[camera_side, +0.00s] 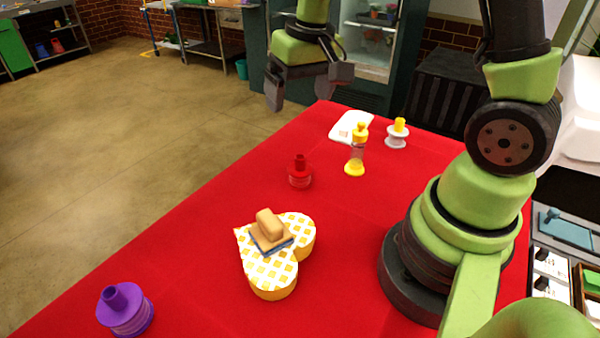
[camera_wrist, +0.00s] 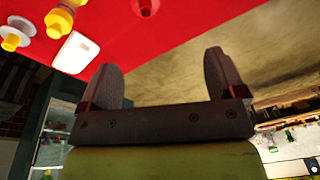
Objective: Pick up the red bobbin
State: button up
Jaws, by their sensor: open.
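The red bobbin (camera_side: 300,172) stands upright on the red-covered table (camera_side: 200,262), near its left edge in the side view. In the wrist view the red bobbin (camera_wrist: 145,6) is partly cut off at the top edge. My gripper (camera_side: 308,97) is open and empty, raised at the far end of the table. In the wrist view its two fingers (camera_wrist: 160,82) stand wide apart with nothing between them. The gripper is well apart from the bobbin, which lies nearer the side camera.
A heart-shaped box (camera_side: 272,285) with a wooden-handled brush or block (camera_side: 269,226) on top sits nearer. A purple bobbin (camera_side: 125,310) is at the front left.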

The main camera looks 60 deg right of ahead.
jog(key=g, duration=0.2)
send_near(300, 168)
jog(key=shift+w+d+f, duration=0.15)
jog(key=shift+w+d, duration=0.05)
jog(key=shift+d, duration=0.45)
notch_tip(300, 168, down, 5)
jog(key=shift+d+f, duration=0.1)
jog(key=shift+f, duration=0.1)
jog(key=f, duration=0.5)
jog(key=shift+a+f, duration=0.3)
jog(key=shift+f, duration=0.05)
jog(key=shift+c, duration=0.2)
jog(key=c, duration=0.9)
